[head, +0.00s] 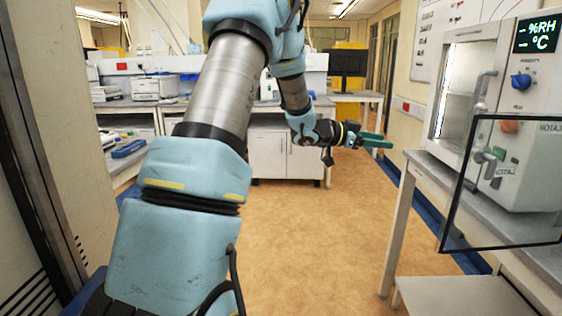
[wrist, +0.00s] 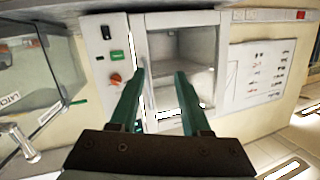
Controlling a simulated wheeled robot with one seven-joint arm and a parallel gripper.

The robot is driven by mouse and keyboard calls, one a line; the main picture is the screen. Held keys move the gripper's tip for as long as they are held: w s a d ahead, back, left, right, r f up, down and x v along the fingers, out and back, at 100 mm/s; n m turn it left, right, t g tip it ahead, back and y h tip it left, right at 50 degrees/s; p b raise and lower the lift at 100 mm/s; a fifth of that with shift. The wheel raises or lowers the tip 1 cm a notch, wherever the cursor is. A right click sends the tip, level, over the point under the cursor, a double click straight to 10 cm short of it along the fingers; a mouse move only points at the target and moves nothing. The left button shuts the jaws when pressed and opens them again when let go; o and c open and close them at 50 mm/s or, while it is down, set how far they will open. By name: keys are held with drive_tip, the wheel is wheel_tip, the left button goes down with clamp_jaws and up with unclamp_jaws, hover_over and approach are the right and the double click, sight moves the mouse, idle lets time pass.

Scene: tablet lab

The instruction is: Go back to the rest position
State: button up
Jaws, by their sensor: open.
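My gripper (head: 376,140) is held out in mid-air toward the right in the head view, at about the height of the table on the right. Its two green fingers also show in the wrist view (wrist: 160,78). They are apart with nothing between them. My arm fills the left and middle of the head view.
The cabinet (head: 525,150), with a humidity and temperature display, stands on a table (head: 405,190) at right. Benches (head: 285,155) with equipment stand behind. The floor (head: 330,260) between is clear.

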drive_tip(key=a+f+n+t+y, duration=0.3)
drive_tip(key=a+n+y, duration=0.25)
drive_tip(key=a, duration=0.55)
drive_tip(key=a+f+n+t+y, duration=0.25)
drive_tip(key=a+n+y, duration=0.3)
drive_tip(key=a, duration=0.55)
drive_tip(key=s+a+f+n+g+y, duration=0.2)
drive_tip(key=s+a, duration=0.4)
drive_tip(key=s, duration=0.5)
drive_tip(key=s+a+f+n+g+y, duration=0.2)
drive_tip(key=s+a+f+n+g, duration=0.1)
drive_tip(key=s, duration=0.9)
drive_tip(key=a+f+g, duration=0.1)
drive_tip(key=a+g, duration=0.1)
drive_tip(key=a, duration=0.1)
drive_tip(key=shift+s+a+f+p, duration=0.25)
drive_tip(key=shift+a+f+p, duration=0.05)
drive_tip(key=shift+a+p, duration=0.1)
